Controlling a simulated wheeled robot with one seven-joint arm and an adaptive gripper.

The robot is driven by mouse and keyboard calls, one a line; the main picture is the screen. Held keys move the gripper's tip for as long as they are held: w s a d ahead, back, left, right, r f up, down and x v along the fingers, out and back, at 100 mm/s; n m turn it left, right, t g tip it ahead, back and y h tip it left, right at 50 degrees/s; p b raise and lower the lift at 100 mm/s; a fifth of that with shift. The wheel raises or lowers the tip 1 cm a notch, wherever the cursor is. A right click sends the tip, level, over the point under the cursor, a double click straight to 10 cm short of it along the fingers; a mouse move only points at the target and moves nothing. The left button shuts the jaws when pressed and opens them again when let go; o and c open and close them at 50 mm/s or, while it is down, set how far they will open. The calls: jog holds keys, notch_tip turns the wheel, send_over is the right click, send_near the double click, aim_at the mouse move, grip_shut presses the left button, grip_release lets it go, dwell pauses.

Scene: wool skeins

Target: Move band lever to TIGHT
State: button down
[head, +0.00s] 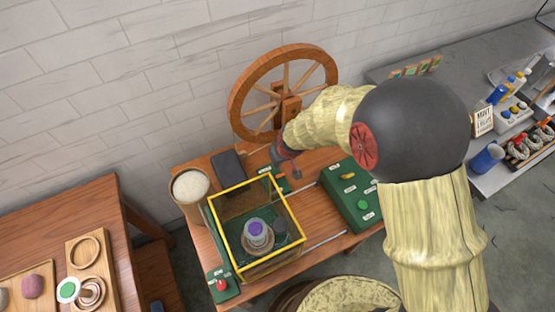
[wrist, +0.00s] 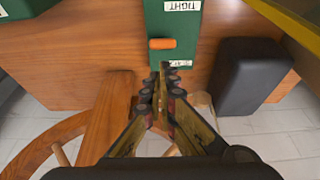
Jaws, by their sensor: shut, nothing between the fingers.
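The band lever is an orange handle (wrist: 162,43) on a narrow green panel (wrist: 174,27) in the wrist view. A TIGHT label (wrist: 182,5) is at the panel's far end, and another label (wrist: 180,63), partly hidden, is at the near end. The handle sits between them, closer to the near label. My gripper (wrist: 163,72) is shut and empty at the panel's near end, just short of the handle; contact cannot be told.
The spinning wheel (head: 240,97) stands behind my gripper. A dark block (head: 229,165) and a yellow-edged clear box (head: 216,222) are to the left and front. A tub (head: 187,200) stands at the table's left.

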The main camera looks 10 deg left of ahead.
jog(key=shift+w, duration=0.1)
jog(key=shift+r+p, duration=0.6)
jog(key=shift+r, duration=0.2)
